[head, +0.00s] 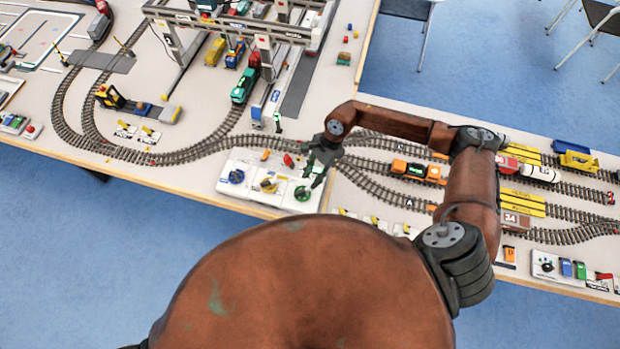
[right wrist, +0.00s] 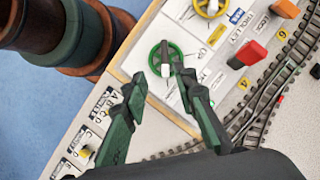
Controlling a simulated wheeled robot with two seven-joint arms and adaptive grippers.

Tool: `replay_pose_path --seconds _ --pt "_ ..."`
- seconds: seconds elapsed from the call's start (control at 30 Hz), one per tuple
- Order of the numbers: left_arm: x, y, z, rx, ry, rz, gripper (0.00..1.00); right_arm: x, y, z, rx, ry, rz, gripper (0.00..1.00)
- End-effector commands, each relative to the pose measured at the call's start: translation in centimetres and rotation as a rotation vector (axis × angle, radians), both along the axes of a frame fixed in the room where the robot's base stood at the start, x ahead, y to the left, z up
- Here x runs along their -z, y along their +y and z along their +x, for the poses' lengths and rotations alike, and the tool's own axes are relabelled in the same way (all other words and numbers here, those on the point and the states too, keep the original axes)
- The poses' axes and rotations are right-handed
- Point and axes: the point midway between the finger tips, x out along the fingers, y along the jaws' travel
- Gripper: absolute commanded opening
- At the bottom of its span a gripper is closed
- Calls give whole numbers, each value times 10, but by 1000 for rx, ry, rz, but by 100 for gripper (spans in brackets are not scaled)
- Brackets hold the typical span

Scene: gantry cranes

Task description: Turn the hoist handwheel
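A white control panel (head: 243,165) at the table's front edge carries a blue, a yellow and a green handwheel. The green handwheel (head: 303,193) is the rightmost; its label is not readable, so I cannot confirm it is the hoist one. Whether a finger touches the rim I cannot tell. My left gripper is out of view.
The yellow handwheel (right wrist: 210,6) and a red-orange lever or block (right wrist: 251,53) sit close by on the panel. Railway tracks (head: 200,150) run behind it. A gantry crane (head: 240,28) stands at the back.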

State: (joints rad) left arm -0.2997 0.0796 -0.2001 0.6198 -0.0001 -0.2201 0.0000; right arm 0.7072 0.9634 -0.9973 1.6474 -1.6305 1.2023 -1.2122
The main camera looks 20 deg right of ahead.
Motion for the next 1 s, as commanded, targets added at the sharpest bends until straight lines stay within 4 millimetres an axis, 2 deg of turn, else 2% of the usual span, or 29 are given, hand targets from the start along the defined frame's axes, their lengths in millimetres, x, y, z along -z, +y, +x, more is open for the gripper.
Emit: replay_pose_path --seconds 0.2,0.53,0.7,1.0 --pt "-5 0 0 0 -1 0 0 -11 -4 1 0 -1 0 26" --pt "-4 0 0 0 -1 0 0 -11 -4 1 0 -1 0 26" --pt "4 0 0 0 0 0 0 -10 -5 1 0 -2 1 26" --pt "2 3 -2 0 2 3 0 -15 -6 2 1 -2 1 26"
